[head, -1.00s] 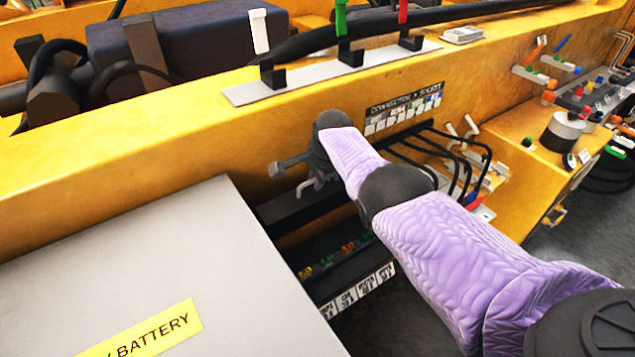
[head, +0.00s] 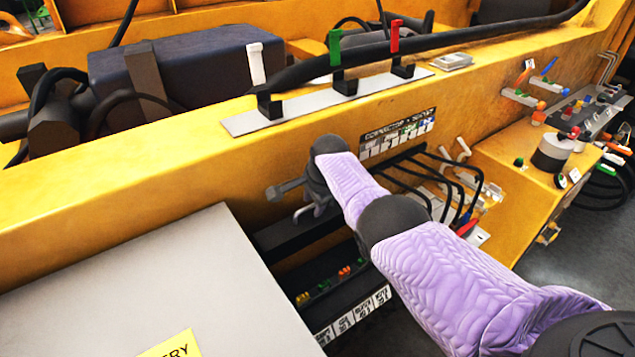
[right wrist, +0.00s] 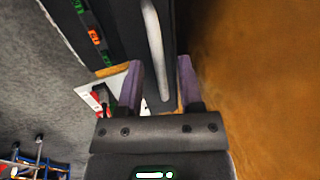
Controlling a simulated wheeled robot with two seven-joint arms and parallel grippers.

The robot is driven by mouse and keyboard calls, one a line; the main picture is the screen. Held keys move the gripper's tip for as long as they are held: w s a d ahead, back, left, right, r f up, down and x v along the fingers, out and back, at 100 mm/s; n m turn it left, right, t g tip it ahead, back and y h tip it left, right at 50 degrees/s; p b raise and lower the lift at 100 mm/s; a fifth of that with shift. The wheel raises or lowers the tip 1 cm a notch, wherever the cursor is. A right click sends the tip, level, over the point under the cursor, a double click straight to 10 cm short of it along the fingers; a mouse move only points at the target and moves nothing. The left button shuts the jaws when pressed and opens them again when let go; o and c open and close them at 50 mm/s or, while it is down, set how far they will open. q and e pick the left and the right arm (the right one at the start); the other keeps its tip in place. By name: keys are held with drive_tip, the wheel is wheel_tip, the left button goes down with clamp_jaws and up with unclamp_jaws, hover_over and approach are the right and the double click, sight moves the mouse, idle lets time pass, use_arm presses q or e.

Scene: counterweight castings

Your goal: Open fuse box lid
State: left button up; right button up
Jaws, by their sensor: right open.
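The black fuse box (head: 375,305) sits low against the yellow wall, with a row of coloured fuses and white labels on it. A black panel, apparently its lid (head: 275,238), lies above the fuses; how far it stands open I cannot tell. My right gripper (head: 308,208) is at this panel, partly hidden by my own wrist. In the right wrist view, a pale bar handle (right wrist: 153,40) runs along the black panel. The right gripper's fingers (right wrist: 160,88) are apart, with the handle's near end between them; contact is not visible. My left gripper is not in view.
A grey box (head: 150,290) with a yellow battery label fills the lower left. A connector panel (head: 398,133) with black cables (head: 440,180) is right of my wrist. Upright levers (head: 337,48) stand on the yellow beam (head: 100,175) above.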

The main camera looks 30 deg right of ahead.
drive_tip(key=p+v, duration=0.5)
drive_tip(key=v, duration=0.3)
drive_tip(key=shift+r, duration=0.1)
